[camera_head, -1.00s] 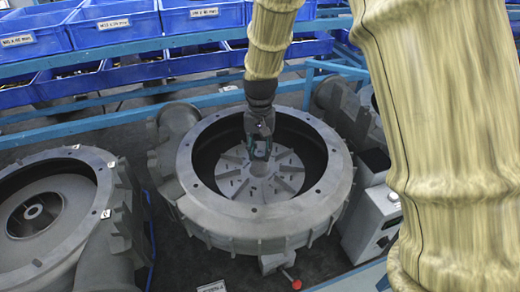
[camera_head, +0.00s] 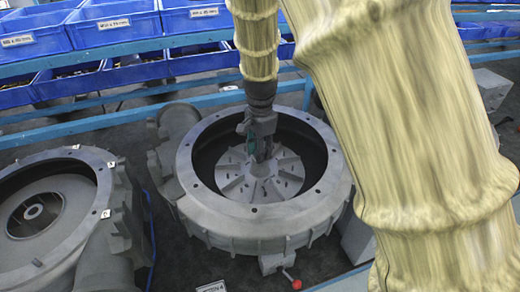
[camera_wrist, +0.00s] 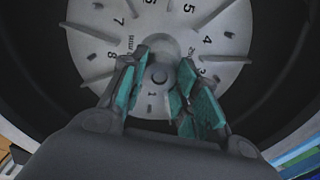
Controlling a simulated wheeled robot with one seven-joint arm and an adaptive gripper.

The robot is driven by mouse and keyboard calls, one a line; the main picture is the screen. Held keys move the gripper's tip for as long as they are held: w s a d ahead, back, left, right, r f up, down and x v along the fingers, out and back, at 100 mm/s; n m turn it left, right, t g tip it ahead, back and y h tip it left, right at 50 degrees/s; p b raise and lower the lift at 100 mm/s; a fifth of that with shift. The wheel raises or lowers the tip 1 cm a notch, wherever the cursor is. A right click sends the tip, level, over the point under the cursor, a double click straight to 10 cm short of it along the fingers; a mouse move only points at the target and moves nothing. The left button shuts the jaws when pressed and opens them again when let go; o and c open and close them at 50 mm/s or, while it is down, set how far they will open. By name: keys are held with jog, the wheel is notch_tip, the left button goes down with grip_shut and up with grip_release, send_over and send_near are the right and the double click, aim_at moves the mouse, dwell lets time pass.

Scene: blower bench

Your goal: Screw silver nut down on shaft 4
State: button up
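The grey finned blower wheel (camera_head: 235,183) lies inside the round blower housing (camera_head: 180,165). Its raised centre hub (camera_head: 264,170) is partly hidden under my gripper (camera_head: 262,158). In the wrist view the wheel face (camera_wrist: 105,15) carries printed numbers, with 1 close to the hub. My gripper (camera_wrist: 163,62) has its teal-padded fingers apart, one on each side of the hub (camera_wrist: 160,72). A small dark round end (camera_wrist: 159,75) shows between them. I cannot tell whether the fingers touch the hub. No separate silver nut can be made out, and no shaft number 4 label is legible in the head view.
The housing's dark inner wall (camera_wrist: 35,80) surrounds my gripper. A second blower housing (camera_head: 85,240) stands at left. Blue bins (camera_head: 110,25) line the rack behind, above a blue rail (camera_head: 100,107). A red knob (camera_head: 296,284) sits at the housing's front.

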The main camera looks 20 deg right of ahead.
jog(key=shift+o, duration=0.3)
jog(key=n, duration=2.5)
